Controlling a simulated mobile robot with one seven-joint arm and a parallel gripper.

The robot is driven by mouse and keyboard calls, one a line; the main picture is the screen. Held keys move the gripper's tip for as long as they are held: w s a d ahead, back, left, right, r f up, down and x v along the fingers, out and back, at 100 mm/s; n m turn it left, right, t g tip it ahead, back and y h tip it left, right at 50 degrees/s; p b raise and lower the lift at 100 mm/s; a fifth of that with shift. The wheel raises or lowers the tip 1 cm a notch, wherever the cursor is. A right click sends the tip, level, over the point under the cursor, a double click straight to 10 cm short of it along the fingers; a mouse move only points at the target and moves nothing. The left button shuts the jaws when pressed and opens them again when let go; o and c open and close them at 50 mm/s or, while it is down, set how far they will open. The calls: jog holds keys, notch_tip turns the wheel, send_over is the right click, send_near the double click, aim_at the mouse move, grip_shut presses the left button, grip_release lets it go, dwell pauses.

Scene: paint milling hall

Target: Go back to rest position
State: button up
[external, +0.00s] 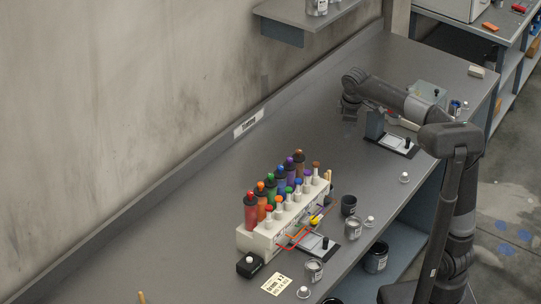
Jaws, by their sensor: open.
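My gripper (349,112) is at the end of my dark arm, above the far part of the grey bench (215,178). It is small in the external view. It is open, and I see nothing held in it. It hangs beside a grey upright block (375,124) and in front of the wall side of the bench. My arm reaches in from the right edge of the bench.
A white rack (262,238) with several coloured bottles stands at the middle of the bench. Small jars (314,270), a dark cup (348,205) and a black-and-white stand (398,144) are nearby. A wall shelf (305,18) hangs above.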

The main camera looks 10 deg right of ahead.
jog(key=s+d+f+m+t, duration=0.1)
jog(key=s+d+f+m, duration=0.2)
jog(key=d, duration=0.6)
jog(key=s+d+f+m, duration=0.1)
jog(key=s+d+m, duration=0.25)
jog(key=d, duration=0.45)
jog(key=s+d+f+m+t, duration=0.1)
jog(key=s+d+f+m, duration=0.7)
jog(key=s+d+f, duration=0.2)
jog(key=shift+d+f+t, duration=0.3)
jog(key=shift+d+t, duration=0.1)
jog(key=shift+d, duration=0.6)
dwell(0.4)
